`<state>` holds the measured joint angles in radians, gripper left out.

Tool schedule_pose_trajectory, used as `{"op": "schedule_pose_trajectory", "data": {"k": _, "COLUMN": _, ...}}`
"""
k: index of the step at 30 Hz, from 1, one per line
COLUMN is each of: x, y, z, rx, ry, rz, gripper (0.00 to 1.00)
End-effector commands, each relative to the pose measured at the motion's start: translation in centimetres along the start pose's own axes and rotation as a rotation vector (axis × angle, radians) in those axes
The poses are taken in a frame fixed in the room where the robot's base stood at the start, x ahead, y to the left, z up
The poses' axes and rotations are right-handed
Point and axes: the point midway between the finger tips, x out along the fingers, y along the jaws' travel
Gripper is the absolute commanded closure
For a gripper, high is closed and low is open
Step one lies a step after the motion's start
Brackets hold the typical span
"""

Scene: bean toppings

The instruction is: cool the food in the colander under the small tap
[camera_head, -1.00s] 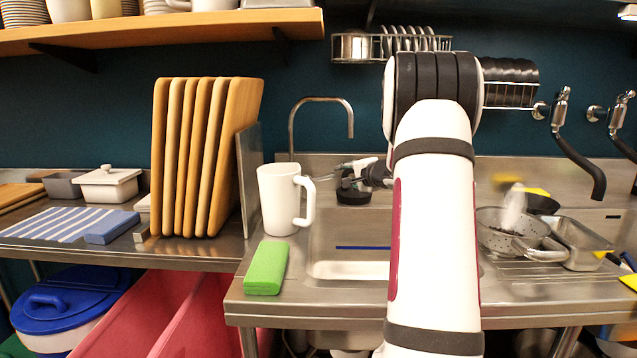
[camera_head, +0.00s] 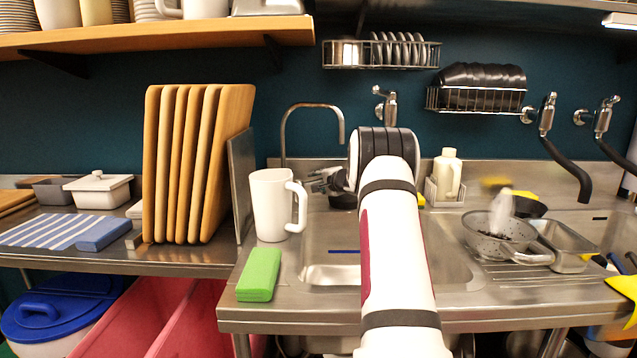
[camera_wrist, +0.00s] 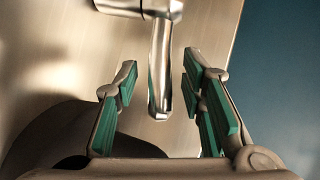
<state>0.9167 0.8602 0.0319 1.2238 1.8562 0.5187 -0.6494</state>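The colander (camera_head: 474,239), a grey perforated bowl with a handle, stands on the drainboard right of the sink. Dark food (camera_head: 492,235) lies in it, with a blurred whitish shape above. The small tap (camera_head: 343,123) is a thin curved spout at the sink's back left. My gripper (camera_head: 318,182) is left of my arm's end, below the spout and near the white mug; it is far from the colander. In the wrist view my gripper (camera_wrist: 160,72) is open, with a metal tap part (camera_wrist: 159,62) between its green-padded fingers. Contact cannot be told.
A white mug (camera_head: 270,205) and green sponge (camera_head: 259,274) stand left of the sink basin (camera_head: 330,272). A metal tray (camera_head: 568,238) sits beside the colander. Upright boards (camera_head: 195,160) stand at left. Two wall taps with black spouts (camera_head: 568,168) hang at right.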

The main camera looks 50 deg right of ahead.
Motion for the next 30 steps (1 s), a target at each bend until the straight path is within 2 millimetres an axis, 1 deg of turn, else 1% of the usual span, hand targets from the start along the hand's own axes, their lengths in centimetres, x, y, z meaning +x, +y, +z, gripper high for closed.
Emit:
{"op": "schedule_pose_trajectory", "data": {"k": 9, "x": 0.22, "y": 0.00, "z": 0.04, "rx": 0.000, "ry": 0.000, "rz": 0.000, "gripper": 0.63}}
{"op": "schedule_pose_trajectory", "data": {"k": 14, "x": 0.21, "y": 0.00, "z": 0.03, "rx": 0.000, "ry": 0.000, "rz": 0.000, "gripper": 0.99}}
{"op": "schedule_pose_trajectory", "data": {"k": 23, "x": 0.25, "y": 0.01, "z": 0.08, "rx": -0.001, "ry": 0.004, "rz": 0.000, "gripper": 1.00}}
{"op": "schedule_pose_trajectory", "data": {"k": 30, "x": 0.37, "y": 0.13, "z": 0.37, "rx": 0.010, "ry": 0.047, "rz": 0.005, "gripper": 1.00}}
